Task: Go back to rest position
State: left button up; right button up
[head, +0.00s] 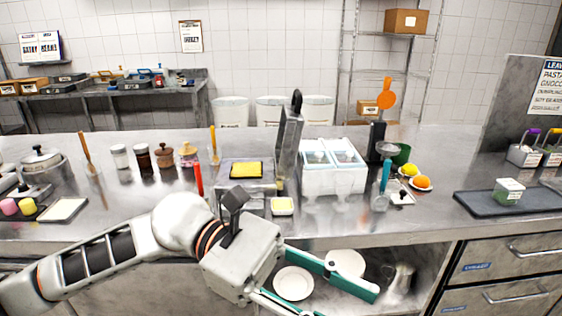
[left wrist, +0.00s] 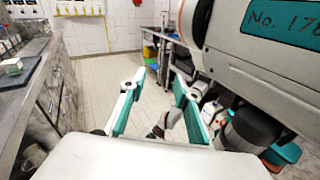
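My left arm comes in from the left in the head view. Its gripper (head: 343,301) hangs over the front of the counter, in front of the open shelf under it. Its two green-lined fingers are spread apart, with nothing held between them. The left wrist view also shows the gripper (left wrist: 156,88) open and empty, with the tiled floor beyond the fingertips. My right gripper does not show in the head view, and I cannot make it out in the left wrist view.
The steel counter (head: 240,222) carries jars, a slicer-like stand (head: 288,135), a white two-bin container (head: 333,181) and a dark tray (head: 512,203). White plates (head: 293,283) and a metal pitcher (head: 400,281) sit on the shelf below, near my left gripper. Drawers (head: 510,262) are at right.

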pick_arm(q)
jog(key=w+a+r+n+t+h, duration=0.1)
jog(key=w+n+t+h, duration=0.9)
jog(key=n, duration=0.9)
jog(key=w+a+f+n+t+y, duration=0.5)
jog(key=f+n+t, duration=0.2)
jog(key=n, duration=0.3)
jog(key=w+a+f+n+t+y, duration=0.45)
jog(key=f+n+t, duration=0.25)
jog(key=n, duration=0.3)
jog(key=s+a+f+n+y, duration=0.2)
jog(key=a+f+n+y, duration=0.35)
jog(key=f, duration=0.45)
jog(key=s+a+f+n+y, duration=0.1)
jog(key=a+f+n+y, duration=0.4)
jog(key=f, duration=0.5)
jog(key=s+a+f+n+g+y, duration=0.1)
jog(key=s+a+f+n+g, duration=0.1)
jog(key=s+f, duration=0.4)
jog(key=s+a+f+n+g+y, duration=0.1)
jog(key=s+a+f+n+g, duration=0.2)
jog(key=s+f, duration=0.4)
notch_tip(320, 180, down, 3)
jog(key=shift+s+a+f+n, duration=0.15)
jog(key=shift+a+n, duration=0.6)
jog(key=shift+n, duration=0.5)
